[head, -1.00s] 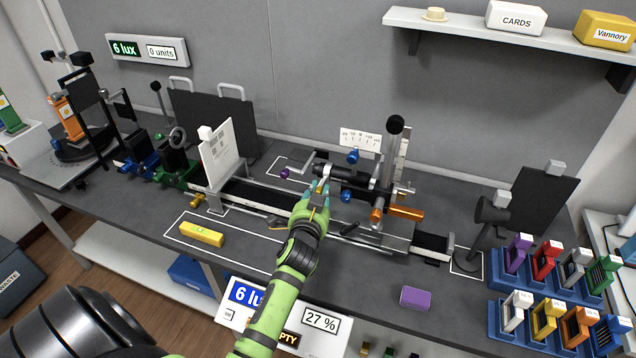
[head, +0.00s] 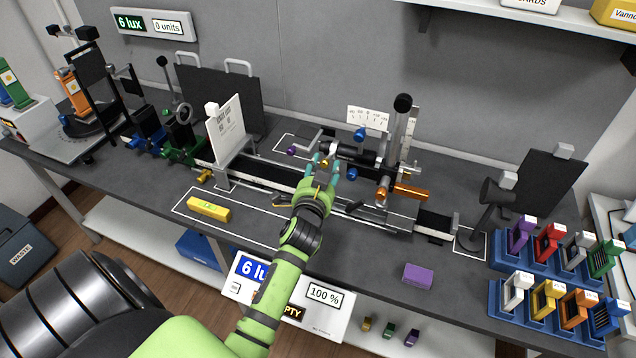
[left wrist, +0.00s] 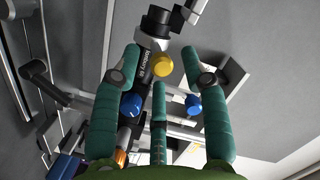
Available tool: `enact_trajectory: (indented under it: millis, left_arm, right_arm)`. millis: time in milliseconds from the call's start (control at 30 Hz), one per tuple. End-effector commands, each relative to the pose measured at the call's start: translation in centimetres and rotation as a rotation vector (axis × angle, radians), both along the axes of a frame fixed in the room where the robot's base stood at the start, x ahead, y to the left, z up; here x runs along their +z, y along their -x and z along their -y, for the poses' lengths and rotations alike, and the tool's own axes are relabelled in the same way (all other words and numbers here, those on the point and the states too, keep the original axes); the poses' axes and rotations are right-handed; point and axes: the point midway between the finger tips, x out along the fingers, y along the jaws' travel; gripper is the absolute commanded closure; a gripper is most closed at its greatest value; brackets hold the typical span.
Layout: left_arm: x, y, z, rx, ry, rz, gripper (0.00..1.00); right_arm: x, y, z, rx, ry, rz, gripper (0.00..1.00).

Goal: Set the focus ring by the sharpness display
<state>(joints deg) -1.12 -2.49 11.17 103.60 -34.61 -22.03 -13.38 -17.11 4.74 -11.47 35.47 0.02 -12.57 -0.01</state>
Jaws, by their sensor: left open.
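The black lens tube (head: 350,152) sits on the bench rail, with a small gold knob (head: 324,163) at its left part. In the left wrist view the tube (left wrist: 150,62) carries lettering, and the gold knob (left wrist: 162,65) stands between my spread fingers. My left gripper (head: 326,170) is open at the tube; I see no finger clearly touching the knob. The front display panel (head: 335,322) shows 100 % (head: 324,296); its lower left is partly hidden by my left arm. A white chart card (head: 226,131) stands upright left of the tube. My right gripper is not in view.
Blue knobs (head: 352,174) and an orange handle (head: 411,193) lie close right of my left gripper. A tall black-topped post (head: 403,104) rises behind. A yellow block (head: 208,209) and purple block (head: 417,274) lie on the bench. Colored holders fill the right end.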

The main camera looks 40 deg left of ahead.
Motion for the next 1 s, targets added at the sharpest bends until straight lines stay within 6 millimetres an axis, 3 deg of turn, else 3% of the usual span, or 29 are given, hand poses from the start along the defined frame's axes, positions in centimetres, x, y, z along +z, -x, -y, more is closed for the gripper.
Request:
enact_trajectory:
  millis: [200,400,600,867,1000]
  left_arm:
    - [0.5,4.5,1.9,0.000,0.001,-0.001,0.56]
    - [1.0,7.7,3.3,0.000,0.001,0.000,0.56]
    - [1.3,9.0,3.9,0.000,-0.001,0.003,0.56]
    - [1.4,9.1,3.9,0.000,-0.003,0.004,0.56]
    - [1.3,9.1,3.5,-0.005,0.007,0.021,1.00]
  right_arm:
    - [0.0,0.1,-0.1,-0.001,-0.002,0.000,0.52]
    - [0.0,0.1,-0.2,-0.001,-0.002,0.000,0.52]
    - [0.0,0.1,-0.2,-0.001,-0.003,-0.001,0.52]
    - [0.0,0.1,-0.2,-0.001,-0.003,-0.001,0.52]
    - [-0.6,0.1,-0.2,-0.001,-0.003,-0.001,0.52]
